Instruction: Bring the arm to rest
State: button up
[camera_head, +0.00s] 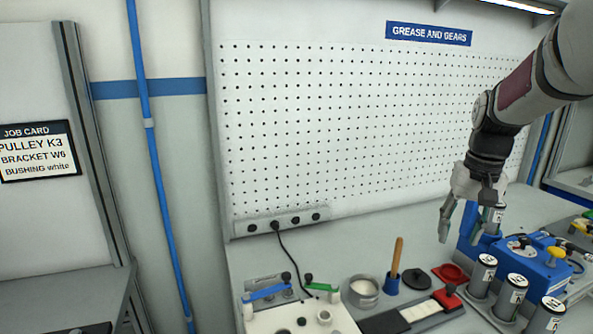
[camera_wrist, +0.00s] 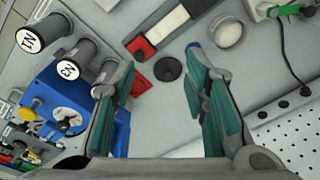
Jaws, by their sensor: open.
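My gripper (camera_head: 463,222) hangs from the arm at the right of the head view, above the bench beside the blue machine. Its fingers point down and stand apart.
The blue machine (camera_head: 537,268) stands close right of my gripper. Labelled cylinders (camera_head: 483,273) stand in front of it. A wooden-handled tool (camera_head: 396,258) rises from a blue holder. A pegboard (camera_head: 340,130) backs the bench.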

jog(key=s+a+r+n+t, duration=0.2)
jog(key=s+a+r, duration=0.3)
jog(key=s+a, duration=0.7)
jog(key=s+a+f+n+t, duration=0.1)
jog(key=s+a+f+n, duration=0.1)
jog(key=s, duration=1.2)
jog(key=shift+s+a+f, duration=0.2)
jog(key=shift+s+f, duration=0.1)
jog(key=shift+f, duration=0.2)
